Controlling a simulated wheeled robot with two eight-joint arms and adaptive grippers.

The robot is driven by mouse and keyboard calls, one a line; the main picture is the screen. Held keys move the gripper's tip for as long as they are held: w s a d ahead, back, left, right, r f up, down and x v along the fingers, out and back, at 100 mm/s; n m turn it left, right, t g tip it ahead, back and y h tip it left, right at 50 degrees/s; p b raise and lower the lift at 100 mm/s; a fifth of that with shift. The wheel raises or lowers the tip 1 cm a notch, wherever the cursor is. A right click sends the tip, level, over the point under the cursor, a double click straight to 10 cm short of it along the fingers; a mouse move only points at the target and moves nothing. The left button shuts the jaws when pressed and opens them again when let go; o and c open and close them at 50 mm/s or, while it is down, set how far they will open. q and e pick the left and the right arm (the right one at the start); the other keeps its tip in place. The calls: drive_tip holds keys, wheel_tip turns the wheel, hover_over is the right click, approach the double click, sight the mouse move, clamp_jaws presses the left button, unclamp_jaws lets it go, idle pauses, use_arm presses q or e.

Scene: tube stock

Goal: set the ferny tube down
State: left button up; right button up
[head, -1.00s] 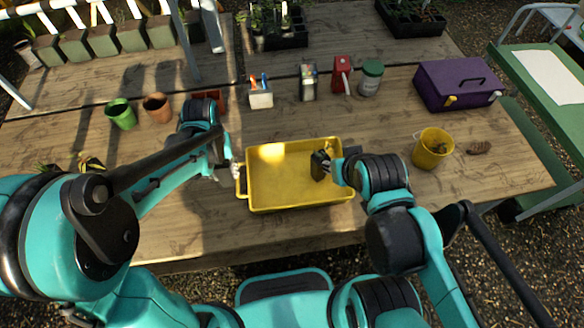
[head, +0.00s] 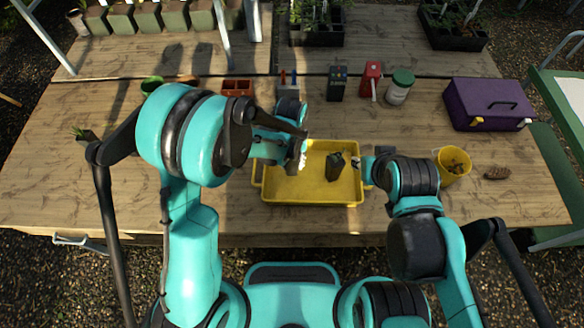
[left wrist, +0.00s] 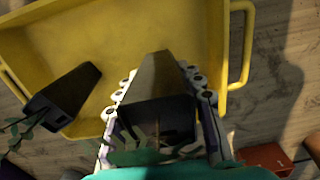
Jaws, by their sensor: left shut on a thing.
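My left gripper (head: 299,160) is over the left part of the yellow tray (head: 312,199) in the head view. In the left wrist view it is shut on a dark tapered tube (left wrist: 155,78) with green leaves at its near end, the ferny tube. The tube's narrow end points over the tray floor; whether it touches the floor I cannot tell. A second dark tube (left wrist: 68,94) with leaves lies in the tray to the left, also in the head view (head: 335,168). My right gripper (head: 366,167) is at the tray's right rim, its fingers too small to judge.
A yellow bucket (head: 453,165) and purple toolbox (head: 487,104) stand to the right. A red bottle (head: 370,80), a white jar with a green lid (head: 399,87) and a reddish-brown tray (head: 237,88) are behind. The table's left side is mostly clear.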

sight(292, 168)
use_arm(q)
drive_tip(key=shift+w+f, duration=0.2)
drive_tip(key=shift+w, duration=0.05)
drive_tip(key=shift+f, duration=0.25)
wheel_tip(292, 168, down, 4)
drive_tip(key=shift+r+b, duration=0.25)
drive_tip(key=shift+b, duration=0.3)
drive_tip(key=o, duration=1.3)
drive_tip(key=shift+f, duration=0.1)
drive_tip(key=shift+c, duration=0.2)
